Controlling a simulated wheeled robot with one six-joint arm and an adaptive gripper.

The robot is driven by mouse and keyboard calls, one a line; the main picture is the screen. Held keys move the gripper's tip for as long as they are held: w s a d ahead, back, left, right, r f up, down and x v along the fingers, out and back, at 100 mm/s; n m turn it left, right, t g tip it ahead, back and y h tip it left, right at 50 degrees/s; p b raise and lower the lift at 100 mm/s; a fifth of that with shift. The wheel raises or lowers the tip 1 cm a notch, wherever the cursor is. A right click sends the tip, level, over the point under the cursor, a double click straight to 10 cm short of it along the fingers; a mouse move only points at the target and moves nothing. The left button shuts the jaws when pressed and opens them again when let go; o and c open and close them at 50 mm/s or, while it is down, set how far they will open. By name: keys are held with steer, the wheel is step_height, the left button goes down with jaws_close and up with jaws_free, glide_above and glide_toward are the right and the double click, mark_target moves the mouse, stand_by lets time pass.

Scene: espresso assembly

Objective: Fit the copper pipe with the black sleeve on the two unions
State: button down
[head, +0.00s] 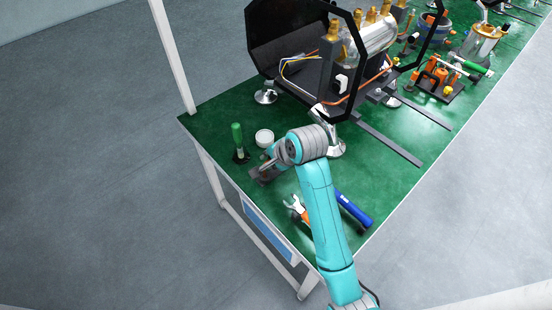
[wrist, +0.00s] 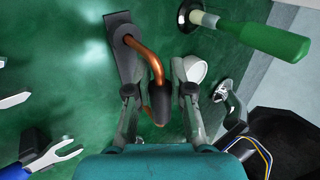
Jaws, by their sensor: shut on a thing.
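The copper pipe (wrist: 150,57) is curved and carries a black sleeve (wrist: 161,103), seen in the wrist view. Its far end meets a dark grey block (wrist: 122,45) on the green bench. My gripper (wrist: 159,88) is shut on the pipe, with a finger on either side at the sleeve. In the head view my gripper (head: 268,165) is low over the bench by the same block (head: 259,178), and the pipe is mostly hidden by my wrist. The open machine (head: 300,55) stands beyond, with several brass fittings on its boiler (head: 375,35). I cannot tell which fittings are the two unions.
A green-handled tool (head: 238,140) and a white cup (head: 264,137) stand close to my gripper. An orange wrench (head: 297,208) and a blue-handled tool (head: 353,212) lie near the bench front. Dark rails (head: 390,140) stick out from the machine. More parts crowd the right end.

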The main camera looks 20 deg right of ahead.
steer(key=shift+r, duration=2.55)
